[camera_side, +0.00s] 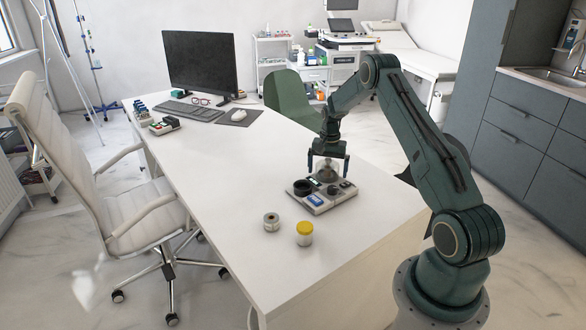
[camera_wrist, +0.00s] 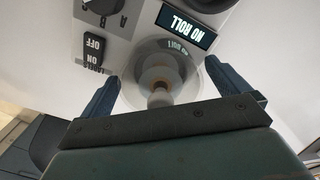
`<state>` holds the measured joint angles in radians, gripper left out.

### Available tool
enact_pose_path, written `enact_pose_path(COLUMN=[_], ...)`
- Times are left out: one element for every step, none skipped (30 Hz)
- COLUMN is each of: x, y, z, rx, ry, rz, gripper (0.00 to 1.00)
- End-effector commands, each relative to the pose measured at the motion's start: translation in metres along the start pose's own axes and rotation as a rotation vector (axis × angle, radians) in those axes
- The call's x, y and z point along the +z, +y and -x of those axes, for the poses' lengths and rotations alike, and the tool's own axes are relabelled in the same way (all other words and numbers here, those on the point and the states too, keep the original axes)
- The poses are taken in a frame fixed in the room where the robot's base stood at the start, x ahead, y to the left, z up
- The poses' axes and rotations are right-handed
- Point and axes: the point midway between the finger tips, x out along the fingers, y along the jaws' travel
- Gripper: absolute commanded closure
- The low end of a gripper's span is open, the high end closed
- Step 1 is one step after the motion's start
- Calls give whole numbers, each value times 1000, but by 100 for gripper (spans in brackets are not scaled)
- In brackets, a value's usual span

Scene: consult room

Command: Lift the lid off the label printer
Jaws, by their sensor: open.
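The label printer (camera_side: 318,206) is a light grey box on the white desk, with a lit display (camera_wrist: 187,24) reading "NO ROLL". Its lid (camera_side: 327,174) is a clear dome at the back of the printer; in the wrist view the dome (camera_wrist: 183,62) has a knob (camera_wrist: 159,97) pointing toward the camera. My gripper (camera_side: 330,173) is open, pointing down, with one blue finger on each side of the dome. In the wrist view the fingers (camera_wrist: 162,76) stand apart either side of the knob. I cannot tell whether either finger touches the lid.
The printer also carries a black round part (camera_side: 302,187) and an on/off switch (camera_wrist: 95,48). A grey roll (camera_side: 271,222) and a yellow-capped jar (camera_side: 304,234) stand in front of it. A monitor (camera_side: 200,62) and keyboard (camera_side: 193,111) are farther back. The desk's middle is clear.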

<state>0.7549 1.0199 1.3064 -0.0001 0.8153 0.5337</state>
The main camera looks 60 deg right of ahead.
Motion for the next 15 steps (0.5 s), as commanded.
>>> enact_pose_path(x=[0, 0, 0, 0, 0, 0, 0, 0, 0, 0, 0, 0, 0, 0, 0], y=[0, 0, 0, 0, 0, 0, 0, 0, 0, 0, 0, 0, 0, 0, 0], z=[-1, -1, -1, -1, -1, -1, -1, -1, -1, -1, -1, -1, -1, -1, -1], rx=[0, 0, 0, 0, 0, 0, 0, 0, 0, 0, 0, 0, 0, 0, 0], ry=[0, 1, 1, 1, 1, 1, 1, 0, 0, 0, 0, 0, 0, 0, 0], rz=[0, 0, 0, 0, 0, 0, 0, 0, 0, 0, 0, 0, 0, 0, 0], gripper=[0, 0, 0, 0, 0, 0, 0, 0, 0, 0, 0, 0, 0, 0, 0])
